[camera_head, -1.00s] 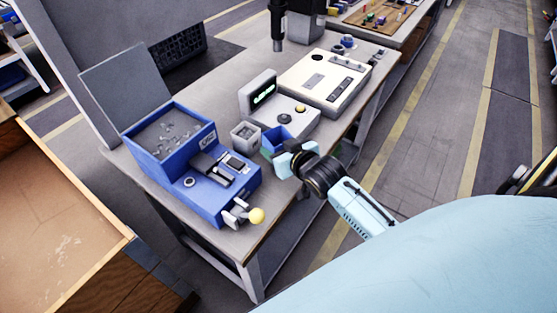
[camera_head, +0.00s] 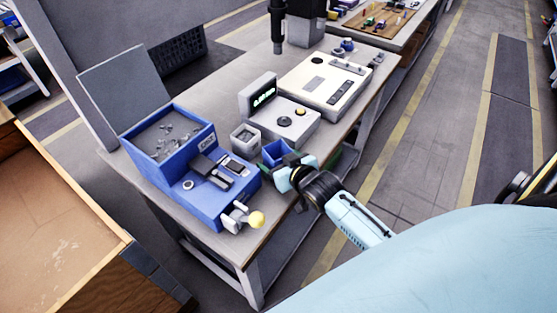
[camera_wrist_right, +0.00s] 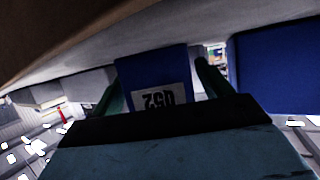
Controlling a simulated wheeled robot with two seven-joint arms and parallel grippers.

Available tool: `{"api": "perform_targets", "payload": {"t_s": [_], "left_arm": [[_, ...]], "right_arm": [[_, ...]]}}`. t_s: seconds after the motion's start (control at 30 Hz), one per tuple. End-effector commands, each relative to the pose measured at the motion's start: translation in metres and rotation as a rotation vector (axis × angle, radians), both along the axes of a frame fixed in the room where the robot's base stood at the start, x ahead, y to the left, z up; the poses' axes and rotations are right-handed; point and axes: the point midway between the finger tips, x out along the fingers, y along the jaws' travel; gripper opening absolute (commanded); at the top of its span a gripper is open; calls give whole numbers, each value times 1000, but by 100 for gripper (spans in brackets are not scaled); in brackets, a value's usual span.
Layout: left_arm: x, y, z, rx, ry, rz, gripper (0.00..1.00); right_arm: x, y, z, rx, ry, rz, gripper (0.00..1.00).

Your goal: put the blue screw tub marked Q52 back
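The blue screw tub (camera_head: 277,153) stands near the front edge of the workbench, between the blue feeder machine and the grey scale-like device. Its white label with Q52 reads upside down in the right wrist view, where the tub (camera_wrist_right: 150,72) sits between my two dark green fingers. My right gripper (camera_wrist_right: 160,95) has one finger on each side of the tub, with a narrow gap visible on the right side. The fingers look open around it. In the head view my right gripper (camera_head: 292,168) is at the tub's near side and hides part of it. My left gripper is not in view.
The blue feeder machine (camera_head: 205,205) with screws in its tray stands close left of the tub. A small grey bin (camera_head: 245,138) is just behind the tub. A grey device with a display (camera_head: 286,120) and a white box (camera_head: 325,85) stand farther back. The wooden cabinet (camera_head: 60,225) is at left.

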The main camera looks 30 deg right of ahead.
Motion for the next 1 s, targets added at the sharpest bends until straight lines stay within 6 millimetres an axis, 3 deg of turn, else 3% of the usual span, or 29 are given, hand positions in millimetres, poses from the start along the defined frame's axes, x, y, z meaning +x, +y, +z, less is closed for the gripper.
{"api": "perform_targets", "payload": {"t_s": [0.27,0.7,1.0], "left_arm": [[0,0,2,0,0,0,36],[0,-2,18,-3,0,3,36],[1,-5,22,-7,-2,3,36]], "right_arm": [[-2,0,4,0,0,0,78],[-78,0,36,1,2,-1,78],[-108,0,48,1,0,-1,78]]}}
